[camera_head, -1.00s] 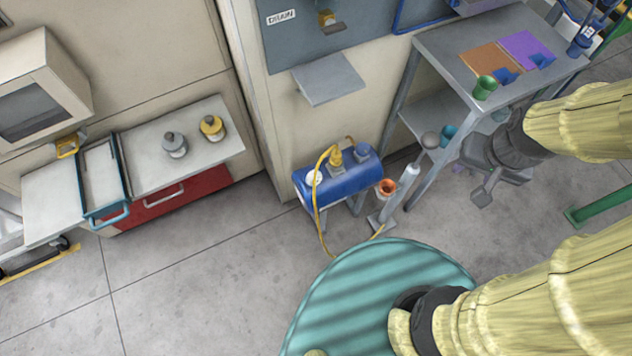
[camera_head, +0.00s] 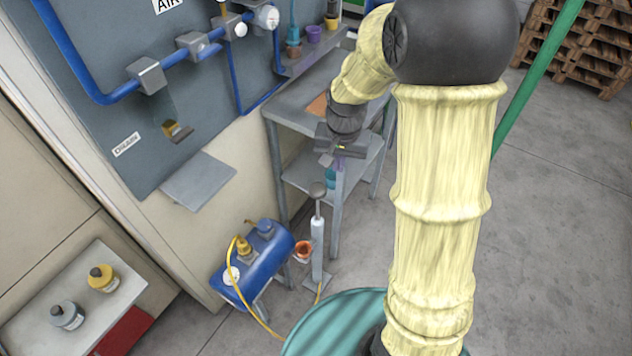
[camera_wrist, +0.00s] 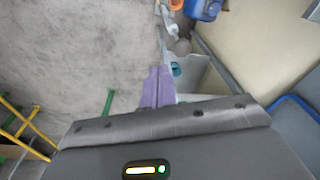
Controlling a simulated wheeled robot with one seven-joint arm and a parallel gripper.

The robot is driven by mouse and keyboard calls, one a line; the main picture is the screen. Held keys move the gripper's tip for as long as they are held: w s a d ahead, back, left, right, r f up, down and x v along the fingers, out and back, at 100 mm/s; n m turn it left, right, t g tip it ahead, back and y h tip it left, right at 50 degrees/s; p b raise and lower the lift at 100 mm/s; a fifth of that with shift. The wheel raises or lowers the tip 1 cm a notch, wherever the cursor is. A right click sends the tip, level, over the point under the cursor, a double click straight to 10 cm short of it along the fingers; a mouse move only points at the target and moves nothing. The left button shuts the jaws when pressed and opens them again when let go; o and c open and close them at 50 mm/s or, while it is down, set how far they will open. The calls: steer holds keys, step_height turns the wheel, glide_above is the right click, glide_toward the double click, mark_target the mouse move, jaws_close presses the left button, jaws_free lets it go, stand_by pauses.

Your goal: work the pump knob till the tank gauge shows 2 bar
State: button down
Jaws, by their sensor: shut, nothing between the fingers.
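The hand pump is a slim white cylinder (camera_head: 317,236) standing on the floor, with a grey ball knob (camera_head: 318,190) on a rod above it. The knob also shows in the wrist view (camera_wrist: 183,47), beyond my fingertips.
A grey table with a lower shelf (camera_head: 300,178) stands right behind the pump and my gripper. An orange cup-like thing (camera_head: 303,250) sits beside the pump. A yellow hose (camera_head: 255,318) runs along the floor. A teal round surface (camera_head: 325,325) is in front.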

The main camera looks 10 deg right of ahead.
mark_target(316, 187)
steer(key=w+a+f+m, duration=0.1)
steer(key=w+f+m, duration=0.1)
steer(key=w, duration=0.3)
steer(key=w+a+f+m+g, duration=0.1)
steer(key=w+a+f+m, duration=0.1)
steer(key=w+f, duration=0.2)
steer(key=shift+w+a+f, duration=0.25)
steer(key=shift+w+f, duration=0.05)
steer(key=shift+w, duration=0.8)
steer(key=shift+f, duration=0.1)
step_height(316, 187, down, 14)
steer(key=shift+r+p, duration=0.1)
steer(key=shift+p, duration=1.15)
step_height(316, 187, down, 10)
steer(key=b, duration=0.6)
steer(key=shift+s+r, duration=0.15)
steer(key=shift+r, duration=0.05)
